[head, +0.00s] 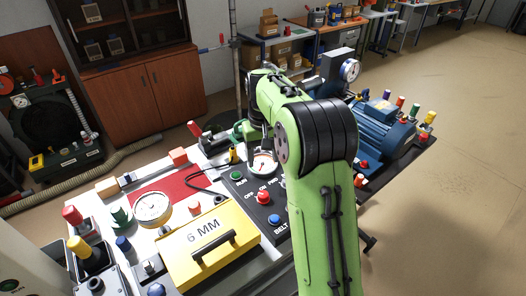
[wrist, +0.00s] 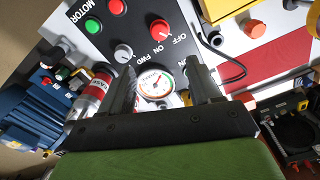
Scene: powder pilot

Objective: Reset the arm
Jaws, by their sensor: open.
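My green arm reaches over the bench, and my gripper (wrist: 164,84) points down above it. In the wrist view its two dark fingers stand apart with nothing held. A small round gauge (wrist: 154,82) with a white face shows between the fingers; it also appears in the head view (head: 263,163), just below the gripper. The black control panel (wrist: 112,28) with buttons and knobs lies beyond the fingertips. In the head view my arm hides part of the bench and panel, and the fingertips are hard to make out.
A yellow 6 MM case (head: 208,246), a larger gauge (head: 152,207) and several coloured knobs crowd the bench's left side. A blue motor (head: 383,132) stands right of my arm. A red cylinder (wrist: 94,92) is close beside one finger. Open floor (head: 465,130) lies at right.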

